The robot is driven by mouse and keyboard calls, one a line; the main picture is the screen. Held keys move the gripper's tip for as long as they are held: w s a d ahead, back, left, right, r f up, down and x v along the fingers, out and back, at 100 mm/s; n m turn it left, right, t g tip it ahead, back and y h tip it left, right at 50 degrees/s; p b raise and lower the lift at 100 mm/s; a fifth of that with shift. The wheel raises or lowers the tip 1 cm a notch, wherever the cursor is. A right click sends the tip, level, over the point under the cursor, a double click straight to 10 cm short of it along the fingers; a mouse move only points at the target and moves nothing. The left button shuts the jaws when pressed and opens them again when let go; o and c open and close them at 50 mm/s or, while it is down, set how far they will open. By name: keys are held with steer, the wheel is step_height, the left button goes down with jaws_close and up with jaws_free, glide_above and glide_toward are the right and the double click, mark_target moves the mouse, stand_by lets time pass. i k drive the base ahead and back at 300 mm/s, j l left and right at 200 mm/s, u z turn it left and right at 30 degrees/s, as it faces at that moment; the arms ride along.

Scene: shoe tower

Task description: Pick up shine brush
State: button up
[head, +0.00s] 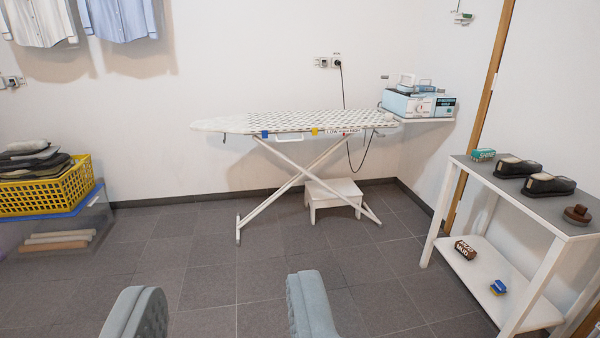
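My gripper (222,308) shows as two grey padded fingers at the bottom of the view. They are wide apart, with only floor showing between them. A small white two-level table (482,178) stands at the right, well away from the gripper. On its top, near the right edge, is a brown round piece with a knob (577,215), which may be the shine brush. On its lower shelf lie a brown block with pale lettering (465,250) and a small blue and yellow piece (498,287). I cannot tell for certain which is the shine brush.
Black shoes (548,185) and a green box (483,155) share the table top. An ironing board (300,120) stands at the back over a white stool (333,196). A yellow basket (50,192) is at left. The middle floor is clear.

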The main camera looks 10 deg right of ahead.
mark_target(479, 155)
steer(key=i+z, duration=0.35)
steer(key=i, duration=0.2)
steer(key=i+z, duration=0.3)
steer(key=i, duration=0.3)
steer(key=i+j+z, duration=0.35)
steer(key=i, duration=0.2)
steer(key=i+l+z, duration=0.35)
steer(key=i, duration=0.6)
steer(key=i+z, duration=0.35)
steer(key=i, duration=0.65)
